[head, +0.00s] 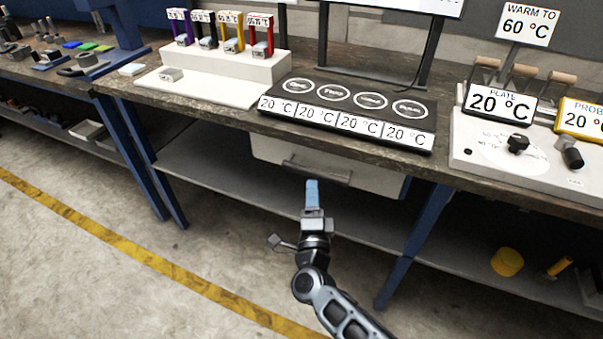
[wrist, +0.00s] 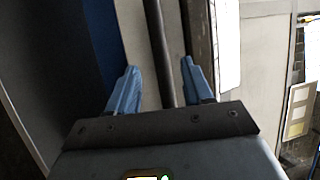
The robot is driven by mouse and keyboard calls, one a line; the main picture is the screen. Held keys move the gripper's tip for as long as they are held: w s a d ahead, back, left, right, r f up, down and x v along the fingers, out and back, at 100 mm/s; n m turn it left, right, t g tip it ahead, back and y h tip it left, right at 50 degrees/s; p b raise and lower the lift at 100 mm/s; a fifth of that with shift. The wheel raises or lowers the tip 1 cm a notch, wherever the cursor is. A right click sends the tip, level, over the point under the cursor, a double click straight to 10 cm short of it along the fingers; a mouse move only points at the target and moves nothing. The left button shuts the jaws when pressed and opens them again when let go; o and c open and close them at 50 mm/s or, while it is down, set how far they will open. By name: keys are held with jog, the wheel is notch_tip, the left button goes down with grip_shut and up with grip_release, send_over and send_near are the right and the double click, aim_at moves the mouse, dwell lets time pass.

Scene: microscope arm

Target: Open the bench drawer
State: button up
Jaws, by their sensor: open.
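The bench drawer (head: 375,180) is a pale box hanging under the wooden bench top. Its front carries a dark horizontal bar handle (head: 318,171). My gripper (head: 312,183), with blue fingers, is at the handle in the head view, just below its middle. In the wrist view, my gripper (wrist: 158,70) is open, one finger on each side of the dark handle bar (wrist: 162,40), with gaps on both sides. I cannot tell exactly how deep the bar sits between the fingers. The drawer looks shut, tucked under the bench top.
The bench top above holds a black plate with four-ring markings (head: 345,105), a white tube rack (head: 250,68) and a white control panel (head: 515,150). A lower shelf (head: 230,180) runs below the drawer. A blue bench leg (head: 410,245) stands at right. The floor in front is clear.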

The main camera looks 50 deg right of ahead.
aim_at(312, 173)
jog(key=p+x, duration=0.1)
jog(key=x, duration=0.6)
jog(key=shift+d+r, duration=0.1)
jog(key=shift+d, duration=0.05)
jog(key=shift+c, duration=0.4)
grip_shut()
